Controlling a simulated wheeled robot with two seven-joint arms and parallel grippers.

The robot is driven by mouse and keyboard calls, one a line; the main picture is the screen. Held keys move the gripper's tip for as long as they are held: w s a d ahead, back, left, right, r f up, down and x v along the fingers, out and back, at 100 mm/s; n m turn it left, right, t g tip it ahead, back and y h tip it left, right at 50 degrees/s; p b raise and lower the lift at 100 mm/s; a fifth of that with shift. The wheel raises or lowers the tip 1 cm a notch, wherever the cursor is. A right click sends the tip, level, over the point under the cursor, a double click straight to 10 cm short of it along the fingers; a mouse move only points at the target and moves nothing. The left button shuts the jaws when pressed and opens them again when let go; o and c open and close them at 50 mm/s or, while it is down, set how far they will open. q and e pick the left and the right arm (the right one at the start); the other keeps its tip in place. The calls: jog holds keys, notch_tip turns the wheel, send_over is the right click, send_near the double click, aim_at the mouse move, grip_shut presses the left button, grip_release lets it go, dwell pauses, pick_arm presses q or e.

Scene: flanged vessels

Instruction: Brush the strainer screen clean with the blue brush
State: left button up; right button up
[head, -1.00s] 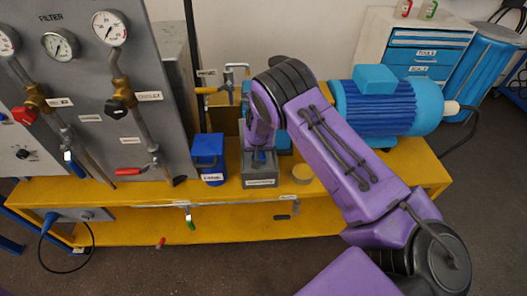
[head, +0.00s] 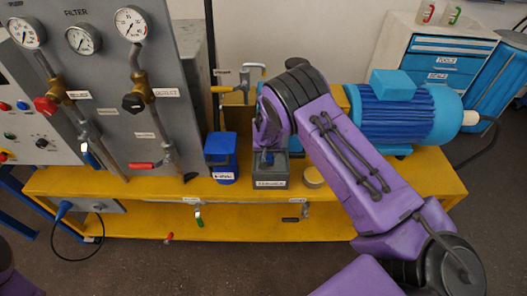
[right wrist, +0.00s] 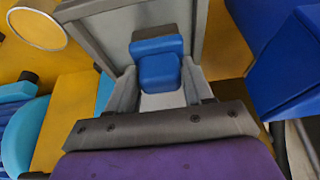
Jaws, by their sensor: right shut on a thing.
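My right gripper (head: 268,153) points down into a small open grey box (head: 271,182) on the yellow bench. In the right wrist view its two fingers (right wrist: 158,88) are shut on a blue block-shaped handle (right wrist: 158,60), which I take for the blue brush. The grey box's walls (right wrist: 112,28) surround it there, and any bristles are hidden. A round tan disc (head: 313,177) lies just right of the box; its light rim shows in the right wrist view (right wrist: 40,28). I cannot tell whether it is the strainer screen. My left gripper is out of view.
A blue labelled container (head: 221,160) stands close left of the grey box. A blue motor (head: 405,110) stands to the right on the yellow bench (head: 110,185). A grey gauge panel (head: 110,105) rises at the left. A clamp-like fitting (head: 238,85) stands behind the box.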

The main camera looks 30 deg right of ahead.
jog(key=shift+s+d, duration=0.45)
jog(key=shift+d, duration=0.4)
jog(key=shift+s+d, duration=0.25)
jog(key=shift+d, duration=0.15)
jog(key=shift+s+d+f+p, duration=0.1)
jog(key=shift+s+d+p, duration=0.25)
jog(key=shift+s+d, duration=0.25)
jog(key=shift+w, duration=0.1)
jog(key=shift+w+a, duration=0.45)
jog(key=shift+a, duration=0.2)
jog(key=shift+w+a, duration=0.4)
jog(key=shift+a, duration=0.2)
